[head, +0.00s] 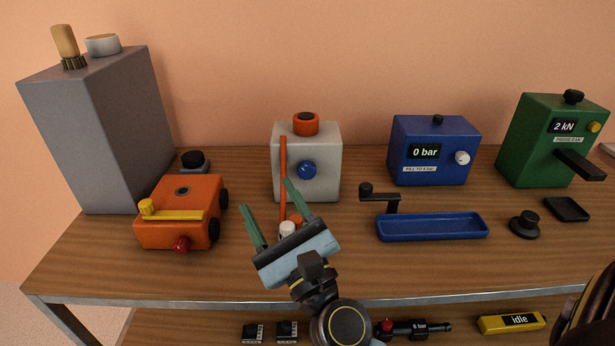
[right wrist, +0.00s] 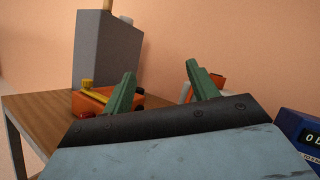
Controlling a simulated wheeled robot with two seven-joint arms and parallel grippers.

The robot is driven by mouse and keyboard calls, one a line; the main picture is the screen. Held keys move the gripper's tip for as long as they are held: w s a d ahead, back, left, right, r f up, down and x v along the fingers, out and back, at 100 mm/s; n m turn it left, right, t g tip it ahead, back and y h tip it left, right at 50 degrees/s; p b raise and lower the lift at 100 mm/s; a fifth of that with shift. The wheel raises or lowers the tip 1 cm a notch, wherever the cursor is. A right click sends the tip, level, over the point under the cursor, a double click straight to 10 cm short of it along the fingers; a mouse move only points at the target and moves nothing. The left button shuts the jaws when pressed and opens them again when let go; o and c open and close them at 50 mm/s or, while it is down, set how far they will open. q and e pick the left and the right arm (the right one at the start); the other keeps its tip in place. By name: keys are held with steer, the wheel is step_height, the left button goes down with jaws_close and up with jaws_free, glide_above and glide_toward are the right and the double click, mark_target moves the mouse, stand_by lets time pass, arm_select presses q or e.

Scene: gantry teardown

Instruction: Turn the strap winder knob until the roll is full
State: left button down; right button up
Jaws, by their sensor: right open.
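No label marks the strap winder. A pale grey box (head: 330,150) stands mid-table with an orange knob (head: 306,124) on top, a blue knob (head: 307,170) on its front and an upright orange strip (head: 283,160) at its left edge. An orange box (head: 175,225) to its left has a yellow bar (head: 175,215) and a red knob (head: 181,244). My right gripper (head: 267,195) is open and empty in front of the grey box, partly hiding a small white-topped part. In the right wrist view its fingers (right wrist: 160,70) are spread, touching nothing visible. My left gripper is out of view.
A tall grey cabinet (head: 100,130) stands at the left. A blue "0 bar" box (head: 435,170), blue tray (head: 430,227) and green "2 kN" box (head: 535,140) stand right. A black knob (head: 193,160) sits behind the orange box. The front left tabletop is clear.

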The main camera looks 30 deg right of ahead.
steer(key=w+d+f+m+g+h, duration=0.1)
steer(key=d+f+m+g+h, duration=0.3)
steer(key=m+h, duration=0.6)
steer(key=m+g, duration=0.4)
steer(key=m, duration=0.6)
glide_toward(307, 172)
steer(key=x, duration=0.9)
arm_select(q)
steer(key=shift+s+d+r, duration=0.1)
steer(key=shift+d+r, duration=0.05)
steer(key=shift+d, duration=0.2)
arm_select(e)
steer(key=shift+w+d, duration=0.25)
steer(key=shift+d, duration=0.05)
steer(key=shift+t+y, duration=0.3)
steer(key=shift+y, duration=0.1)
steer(key=c, duration=1)
